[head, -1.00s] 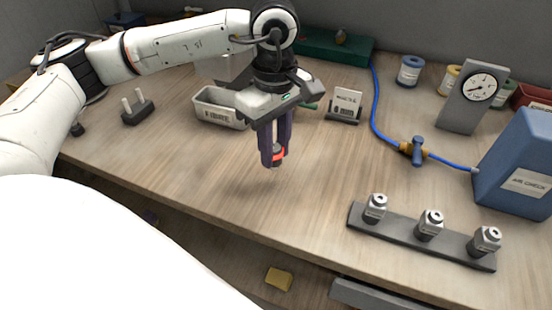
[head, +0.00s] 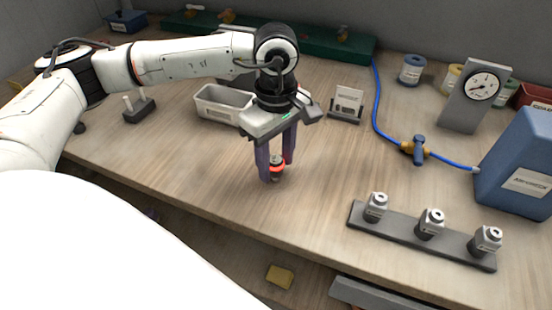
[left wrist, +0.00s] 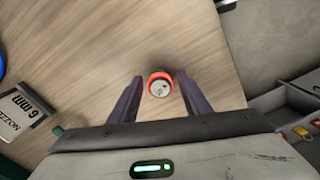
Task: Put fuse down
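The fuse (head: 277,170) is a small dark cylinder with a bright orange-red band. It stands upright on the wooden table, in the middle of the head view. My left gripper (head: 276,166) is above and around it, with its two dark purple fingers spread on either side. In the left wrist view the fuse's pale round top with an orange-red ring (left wrist: 159,86) shows between the fingertips, with a gap on each side. The gripper is open. My right gripper is not in view.
A grey rack with silver fittings (head: 405,234) lies at the front right. A pale bin (head: 222,106), a card stand (head: 346,104), a dial gauge (head: 472,95), a blue box (head: 520,165) and a blue hose with a valve (head: 418,150) stand around. The table left of the rack is clear.

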